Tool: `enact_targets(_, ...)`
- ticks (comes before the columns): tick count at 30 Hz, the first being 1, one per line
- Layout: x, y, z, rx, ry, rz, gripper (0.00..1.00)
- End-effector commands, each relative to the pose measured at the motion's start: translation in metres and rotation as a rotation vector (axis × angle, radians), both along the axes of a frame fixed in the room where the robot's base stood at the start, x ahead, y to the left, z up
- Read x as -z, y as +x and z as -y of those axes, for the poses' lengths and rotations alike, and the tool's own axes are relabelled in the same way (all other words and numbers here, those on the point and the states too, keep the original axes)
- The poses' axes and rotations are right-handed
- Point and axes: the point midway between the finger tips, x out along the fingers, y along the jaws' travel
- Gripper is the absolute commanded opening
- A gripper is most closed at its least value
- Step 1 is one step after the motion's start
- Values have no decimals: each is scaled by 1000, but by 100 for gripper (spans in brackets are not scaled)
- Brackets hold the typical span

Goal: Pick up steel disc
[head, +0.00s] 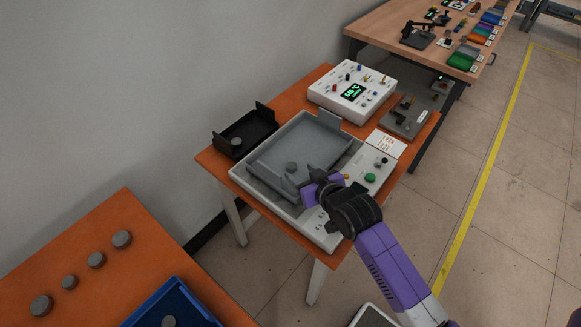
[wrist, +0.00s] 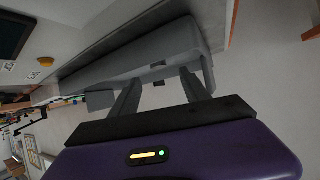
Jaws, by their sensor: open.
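A small grey steel disc (head: 291,167) lies in the grey tray (head: 318,142) of the heater unit. Another disc (head: 237,142) is in the black tray (head: 262,114) behind it. Several discs (head: 122,239) lie in a row on the near orange table, and one (head: 169,321) is in the blue bin (head: 178,290). My gripper (head: 300,187) is at the front edge of the grey tray, just right of and nearer than its disc. In the wrist view my gripper (wrist: 160,82) has its two fingers apart, with nothing between them, facing a grey tray wall (wrist: 150,52). No disc shows there.
The heater's white housing (head: 243,174) surrounds the grey tray, with buttons (head: 370,178) on its right. A white control box (head: 352,91) with a green display stands behind. A wooden table (head: 376,30) with several items is at the back right. Floor is open on the right.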

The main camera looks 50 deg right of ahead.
Motion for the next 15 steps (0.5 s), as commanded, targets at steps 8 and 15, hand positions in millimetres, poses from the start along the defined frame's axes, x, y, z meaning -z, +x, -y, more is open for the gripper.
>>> enact_targets(8,18,24,10,-1,0,0,54)
enact_targets(15,30,41,17,-1,0,1,54)
